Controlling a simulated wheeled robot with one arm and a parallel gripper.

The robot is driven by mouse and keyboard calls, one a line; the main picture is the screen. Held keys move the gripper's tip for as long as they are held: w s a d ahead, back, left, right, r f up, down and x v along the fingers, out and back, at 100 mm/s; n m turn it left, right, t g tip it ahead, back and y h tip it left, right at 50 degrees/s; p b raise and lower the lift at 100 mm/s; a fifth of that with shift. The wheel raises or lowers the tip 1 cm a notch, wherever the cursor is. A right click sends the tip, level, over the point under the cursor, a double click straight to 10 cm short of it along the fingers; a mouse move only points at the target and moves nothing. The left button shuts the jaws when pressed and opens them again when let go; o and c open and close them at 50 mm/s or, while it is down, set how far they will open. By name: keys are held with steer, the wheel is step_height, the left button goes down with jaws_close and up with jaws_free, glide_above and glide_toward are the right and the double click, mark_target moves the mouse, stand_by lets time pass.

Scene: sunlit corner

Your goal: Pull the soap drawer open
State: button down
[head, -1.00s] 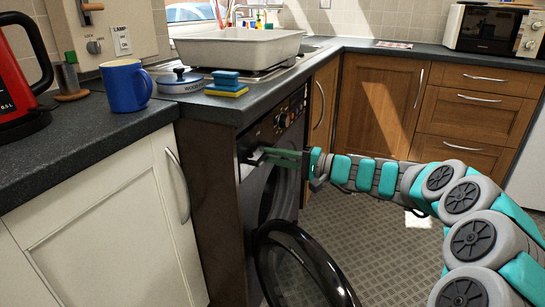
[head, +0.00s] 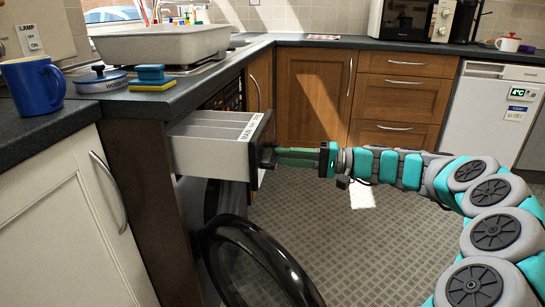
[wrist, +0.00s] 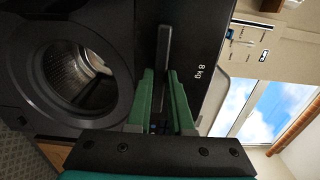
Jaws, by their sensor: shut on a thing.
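The soap drawer (head: 212,140) is out of the washing machine, its pale tray showing in the head view. Its dark front panel (head: 260,150) faces my gripper and carries a handle. My gripper (head: 270,156) has green fingers shut on that handle. In the wrist view the green fingers (wrist: 160,100) reach to the dark handle bar (wrist: 164,60) on the drawer front, which is marked "8 kg". The washing machine (head: 200,205) stands under the worktop, mostly hidden behind the drawer and its door.
The round washer door (head: 258,262) hangs open below the drawer. A white cupboard (head: 70,220) is at the left. The tiled floor (head: 330,215) is clear.

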steer(key=shift+f, duration=0.1)
steer(key=c, duration=0.8)
jaws_free()
steer(key=shift+d, duration=0.1)
steer(key=d, duration=0.7)
steer(key=shift+s+d, duration=0.3)
